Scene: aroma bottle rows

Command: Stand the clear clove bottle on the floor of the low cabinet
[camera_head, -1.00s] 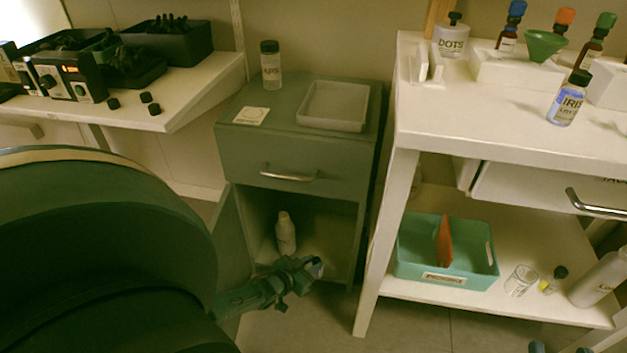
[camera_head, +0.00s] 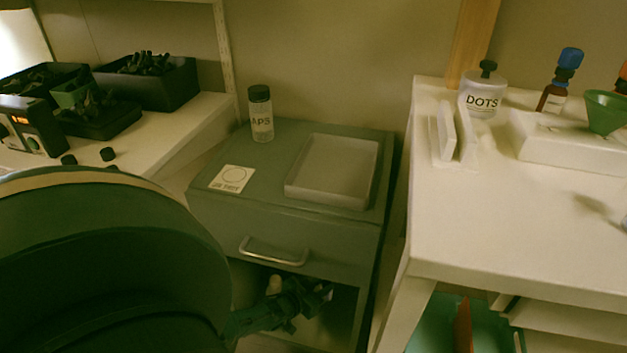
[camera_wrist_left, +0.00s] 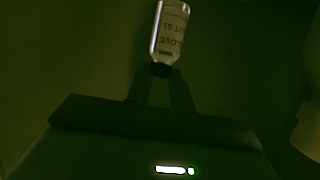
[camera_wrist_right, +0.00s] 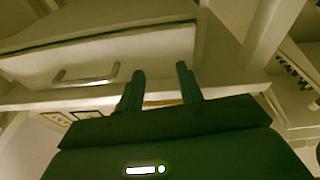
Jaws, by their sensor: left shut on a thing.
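The low cabinet (camera_head: 300,228) is grey-green, with a shut drawer above an open lower compartment. My left gripper (camera_head: 318,294) is at that compartment, below the drawer handle. In the left wrist view, my left gripper (camera_wrist_left: 162,82) is shut on the dark cap of the clear clove bottle (camera_wrist_left: 170,32), whose label reads CLOVE. The bottle's base points away from the fingers. I cannot tell whether it touches the cabinet floor, which is mostly hidden in the head view. My right gripper (camera_wrist_right: 160,80) is open and empty, facing a white drawer front.
A labelled jar (camera_head: 261,115), a card (camera_head: 232,179) and a white tray (camera_head: 334,170) are on the cabinet top. A white table (camera_head: 500,220) stands close at the right.

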